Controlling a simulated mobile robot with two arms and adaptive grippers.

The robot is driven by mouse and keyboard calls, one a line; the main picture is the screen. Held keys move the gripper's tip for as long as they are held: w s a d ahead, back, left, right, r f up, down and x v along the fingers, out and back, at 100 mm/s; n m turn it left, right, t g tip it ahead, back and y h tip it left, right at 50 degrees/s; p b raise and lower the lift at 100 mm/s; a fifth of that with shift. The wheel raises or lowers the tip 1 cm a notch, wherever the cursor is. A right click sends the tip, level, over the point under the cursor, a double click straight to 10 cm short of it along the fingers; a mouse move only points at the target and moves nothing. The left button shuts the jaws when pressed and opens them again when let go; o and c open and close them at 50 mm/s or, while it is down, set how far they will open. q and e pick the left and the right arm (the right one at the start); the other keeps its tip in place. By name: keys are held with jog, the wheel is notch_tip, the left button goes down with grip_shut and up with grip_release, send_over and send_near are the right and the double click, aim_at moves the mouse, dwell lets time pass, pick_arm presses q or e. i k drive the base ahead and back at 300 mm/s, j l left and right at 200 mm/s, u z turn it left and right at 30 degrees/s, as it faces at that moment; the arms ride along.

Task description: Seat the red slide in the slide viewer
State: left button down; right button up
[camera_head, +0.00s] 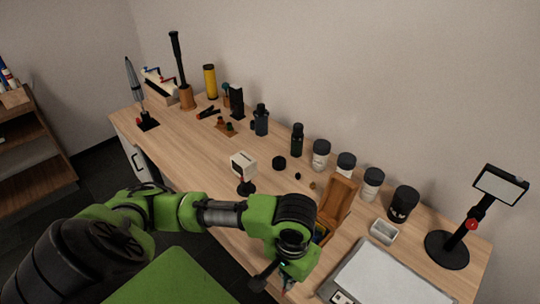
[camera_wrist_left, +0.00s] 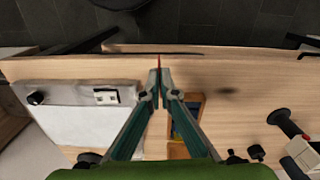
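My left gripper (camera_head: 287,284) reaches down over the front edge of the table, low in the head view. In the left wrist view its fingers (camera_wrist_left: 160,78) are nearly together, with a thin red edge, the red slide (camera_wrist_left: 158,62), showing between and beyond the tips. The slide is seen edge-on, and its face is hidden. The slide viewer, a small cream box on a black stand (camera_head: 243,164), stands near the front edge, left of my gripper. It also shows at the lower right of the left wrist view (camera_wrist_left: 300,153). My right gripper is not in view.
An open wooden box (camera_head: 338,203) with coloured contents stands beside my left wrist. A flat pale panel (camera_head: 375,278) lies to its right. Dark bottles and jars (camera_head: 372,180) line the back. A magnifier stand (camera_head: 447,249) is at the right.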

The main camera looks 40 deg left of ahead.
aim_at(246, 164)
jog(key=j+z, duration=0.15)
jog(key=j, duration=0.25)
jog(key=k+j+z, duration=0.15)
jog(key=j, duration=0.25)
jog(key=k+j+z, duration=0.1)
jog(key=j, duration=0.3)
jog(key=k+j+z, duration=0.15)
jog(key=j, duration=0.25)
jog(key=k+j+z, duration=0.15)
jog(key=j, duration=0.2)
